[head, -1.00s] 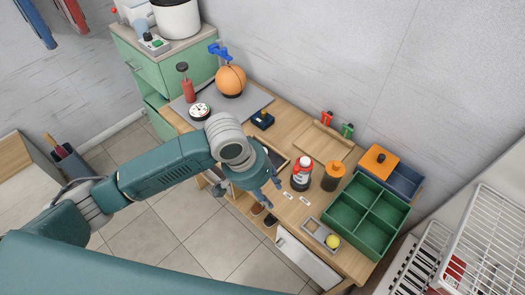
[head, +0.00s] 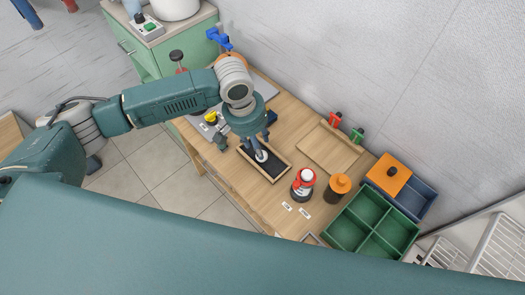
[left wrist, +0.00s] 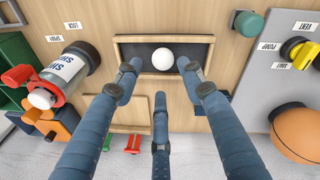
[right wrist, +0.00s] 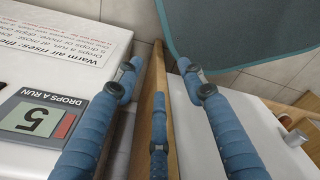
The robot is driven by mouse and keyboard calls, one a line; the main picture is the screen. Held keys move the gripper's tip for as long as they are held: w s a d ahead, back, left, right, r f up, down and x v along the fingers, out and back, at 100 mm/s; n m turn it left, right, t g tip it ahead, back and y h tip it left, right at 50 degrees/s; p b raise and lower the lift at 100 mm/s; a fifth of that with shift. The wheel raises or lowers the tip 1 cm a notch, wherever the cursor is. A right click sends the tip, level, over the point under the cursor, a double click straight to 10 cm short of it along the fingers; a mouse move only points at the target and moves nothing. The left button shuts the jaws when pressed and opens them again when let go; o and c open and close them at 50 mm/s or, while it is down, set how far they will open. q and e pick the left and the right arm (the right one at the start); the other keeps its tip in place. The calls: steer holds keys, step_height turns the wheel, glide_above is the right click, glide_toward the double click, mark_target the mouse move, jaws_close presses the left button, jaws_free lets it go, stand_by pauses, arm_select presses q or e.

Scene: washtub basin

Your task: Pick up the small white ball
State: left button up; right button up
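The small white ball (left wrist: 163,59) lies in a shallow black-bottomed tray with a wooden rim (left wrist: 185,39), as the left wrist view shows. In the head view the ball (head: 261,156) is partly covered by my left gripper (head: 257,150), which points down over the tray (head: 273,172). In the left wrist view my left gripper (left wrist: 160,78) has its fingers spread, with the ball just beyond the fingertips and nothing held. My right gripper (right wrist: 160,80) is open and empty in the right wrist view. It is outside the head view.
A red-and-white bottle (head: 303,184) and an orange-capped jar (head: 337,188) stand right of the tray. A green divided box (head: 372,222) and an empty wooden tray (head: 330,148) are beyond. In the right wrist view, a printed white board (right wrist: 60,60) is close to my right gripper.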

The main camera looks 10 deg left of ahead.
arm_select(q)
step_height(320, 180, down, 2)
steer(key=shift+w+d+f, duration=0.15)
steer(key=f, duration=0.1)
steer(key=f+p, duration=0.1)
steer(key=f, duration=0.1)
steer(key=shift+w+d+f, duration=0.15)
steer(key=shift+w+f, duration=0.15)
steer(key=shift+w, duration=0.1)
steer(key=shift+w+f, duration=0.1)
steer(key=shift+f, duration=0.4)
steer(key=c, duration=0.7)
arm_select(e)
steer(key=shift+s+r, duration=0.6)
steer(key=shift+s, duration=0.05)
